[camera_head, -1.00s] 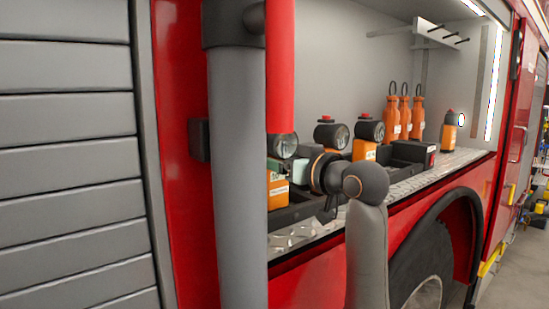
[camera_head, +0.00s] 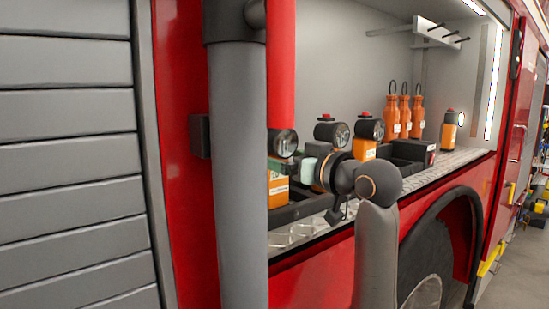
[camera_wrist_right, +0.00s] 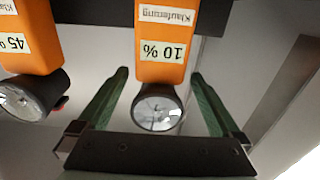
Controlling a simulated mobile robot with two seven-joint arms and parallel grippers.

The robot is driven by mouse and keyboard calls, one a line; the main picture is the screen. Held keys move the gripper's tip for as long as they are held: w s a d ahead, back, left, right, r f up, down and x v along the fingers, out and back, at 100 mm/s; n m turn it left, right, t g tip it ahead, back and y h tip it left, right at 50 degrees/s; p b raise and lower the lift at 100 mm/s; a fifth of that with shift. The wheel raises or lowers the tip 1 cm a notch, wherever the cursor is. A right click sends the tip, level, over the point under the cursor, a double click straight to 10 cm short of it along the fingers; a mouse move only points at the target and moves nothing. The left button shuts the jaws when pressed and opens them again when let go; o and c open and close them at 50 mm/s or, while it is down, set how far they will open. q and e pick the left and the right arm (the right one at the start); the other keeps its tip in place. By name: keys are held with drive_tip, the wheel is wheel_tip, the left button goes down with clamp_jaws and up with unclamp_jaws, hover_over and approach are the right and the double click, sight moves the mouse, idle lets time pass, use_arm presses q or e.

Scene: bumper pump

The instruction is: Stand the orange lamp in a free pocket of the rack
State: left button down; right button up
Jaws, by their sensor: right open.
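The black rack (camera_head: 292,214) stands on the shelf, with orange lamps with black heads upright in it. The left lamp (camera_head: 277,190) is partly hidden by a red tube; the middle lamp (camera_head: 331,131) and right lamp (camera_head: 369,130) show behind my right arm. Another orange lamp (camera_head: 450,130) stands apart at the shelf's right end. My right gripper (camera_head: 305,170) is beside the left lamp. In the right wrist view its green fingers are apart, with the head of a lamp labelled 10 % (camera_wrist_right: 163,50) between them and gaps on both sides. My left gripper is not in view.
Several orange bottle-shaped items (camera_head: 404,115) with loops stand at the back of the shelf. A bracket with pegs (camera_head: 436,32) hangs above. A thick grey column (camera_head: 236,180) and the red tube (camera_head: 281,70) block the shelf's left part. Another lamp (camera_wrist_right: 30,45) is close to the gripper.

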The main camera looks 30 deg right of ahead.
drive_tip(key=s+b, duration=0.1)
drive_tip(key=s, duration=0.9)
drive_tip(key=shift+d, duration=0.4)
drive_tip(key=shift+f, duration=0.1)
